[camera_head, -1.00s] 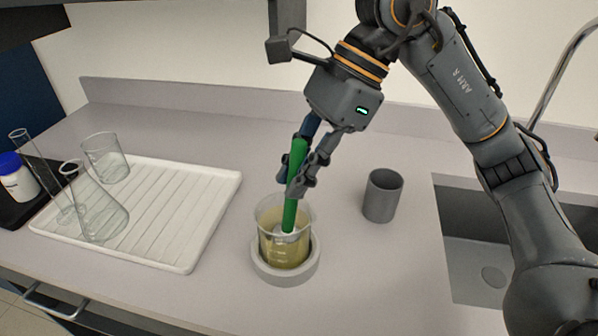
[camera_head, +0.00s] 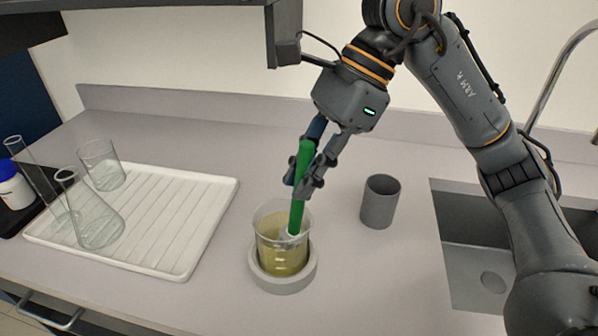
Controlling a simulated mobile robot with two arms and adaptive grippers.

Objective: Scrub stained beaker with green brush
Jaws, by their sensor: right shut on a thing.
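The stained beaker (camera_head: 281,257) has a yellowish, murky lower part and clear glass above. It stands upright in a round grey holder (camera_head: 284,283) on the counter. My right gripper (camera_head: 304,182) is shut on the green brush (camera_head: 298,215), above the beaker. The brush slants a little, with its handle top to the right, and its whitish lower end is inside the beaker, on the right side. How deep it reaches is hard to tell. My left gripper is not in view.
A grey cup (camera_head: 380,202) stands right of the beaker, before the sink (camera_head: 470,262). A white ribbed drying rack (camera_head: 190,222) at left holds a flask (camera_head: 98,222) and a clear beaker (camera_head: 103,168). A blue-capped bottle (camera_head: 14,188) is at far left. The counter's front is clear.

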